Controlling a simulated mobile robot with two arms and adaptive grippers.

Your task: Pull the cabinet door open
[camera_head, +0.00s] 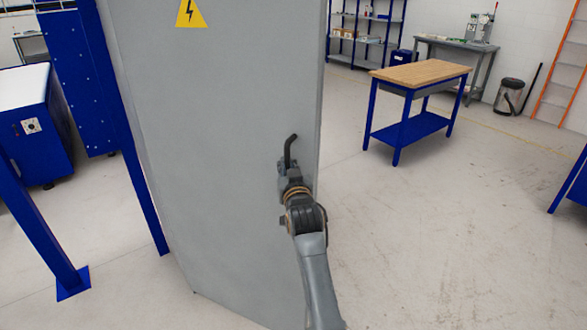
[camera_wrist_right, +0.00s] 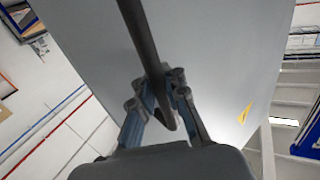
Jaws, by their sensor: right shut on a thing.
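The grey cabinet door (camera_head: 220,130) is a tall flat panel in the middle of the head view, with a yellow lightning sign (camera_head: 191,13) near its top. A dark bent handle (camera_head: 290,150) stands out near its right edge. My right gripper (camera_head: 287,168) is at the handle's lower part, shut on it. In the right wrist view the dark handle bar (camera_wrist_right: 143,40) runs down between the fingers of the gripper (camera_wrist_right: 160,85), with the grey door (camera_wrist_right: 215,60) behind. I cannot tell how far the door stands open. My left gripper is not in view.
A blue workbench with a wooden top (camera_head: 420,73) stands at the back right. Blue posts (camera_head: 35,225) and a blue machine (camera_head: 35,130) are at the left. The concrete floor (camera_head: 430,240) right of the door is clear.

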